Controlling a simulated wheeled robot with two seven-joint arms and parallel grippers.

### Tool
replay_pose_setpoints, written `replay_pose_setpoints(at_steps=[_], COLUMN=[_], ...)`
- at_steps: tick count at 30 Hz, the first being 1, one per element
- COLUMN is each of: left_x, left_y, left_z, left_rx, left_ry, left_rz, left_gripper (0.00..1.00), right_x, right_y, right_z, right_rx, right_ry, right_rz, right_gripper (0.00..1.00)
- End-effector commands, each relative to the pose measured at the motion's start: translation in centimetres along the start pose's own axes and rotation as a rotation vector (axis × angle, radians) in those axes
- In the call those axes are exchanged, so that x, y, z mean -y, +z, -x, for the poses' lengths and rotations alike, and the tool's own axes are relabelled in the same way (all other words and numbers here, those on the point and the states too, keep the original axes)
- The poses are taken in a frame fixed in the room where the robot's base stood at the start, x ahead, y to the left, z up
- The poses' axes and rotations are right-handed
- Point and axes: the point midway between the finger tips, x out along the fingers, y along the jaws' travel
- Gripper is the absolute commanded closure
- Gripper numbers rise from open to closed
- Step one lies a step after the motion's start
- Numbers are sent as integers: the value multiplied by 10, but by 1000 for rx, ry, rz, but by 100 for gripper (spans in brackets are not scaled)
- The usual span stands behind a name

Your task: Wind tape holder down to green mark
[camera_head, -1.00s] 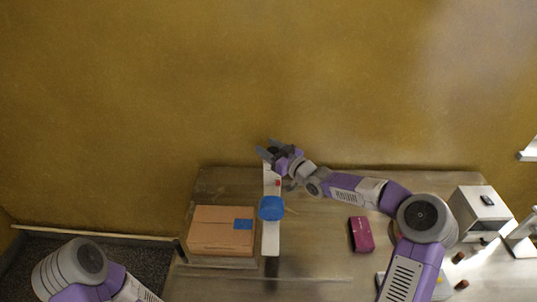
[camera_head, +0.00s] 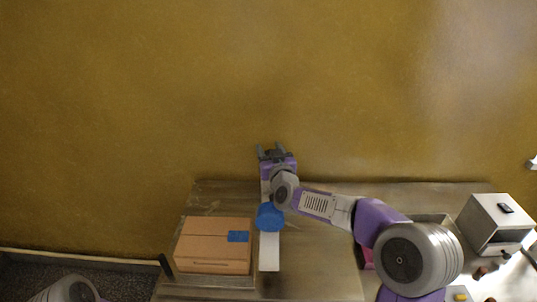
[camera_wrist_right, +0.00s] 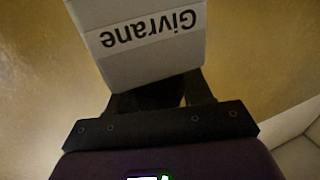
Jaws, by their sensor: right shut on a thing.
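My right gripper (camera_head: 273,152) is at the far end of a white upright-looking strip (camera_head: 270,252), near the table's back edge. In the right wrist view its fingers are shut on a dark part (camera_wrist_right: 160,97), mostly hidden between them. Just beyond the fingertips is a white block (camera_wrist_right: 145,40) with the label "Givrane" upside down. A blue round piece (camera_head: 269,216) sits across the white strip; I cannot tell whether it is the tape holder. No green mark can be made out. My left gripper is out of view; only part of my left arm shows at bottom left.
A cardboard box (camera_head: 212,247) with blue tape stands left of the strip. A grey cabinet (camera_head: 494,222) stands at the right of the table (camera_head: 320,265). A dark red box (camera_head: 365,256) is mostly hidden behind my right arm. The wall is close behind the table.

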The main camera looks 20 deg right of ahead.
Motion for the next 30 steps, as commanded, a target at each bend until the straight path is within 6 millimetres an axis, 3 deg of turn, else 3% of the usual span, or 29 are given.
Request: replay_pose_setpoints(at_steps=[21, 30], left_x=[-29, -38], left_y=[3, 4], left_z=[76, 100], left_rx=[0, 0], left_ry=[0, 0], left_rz=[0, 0], left_gripper=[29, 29], right_x=[-8, -12], right_y=[-4, -2], right_z=[2, 6], right_rx=[4, 2], right_ry=[633, 879], right_rz=[2, -1], right_gripper=[80, 80])
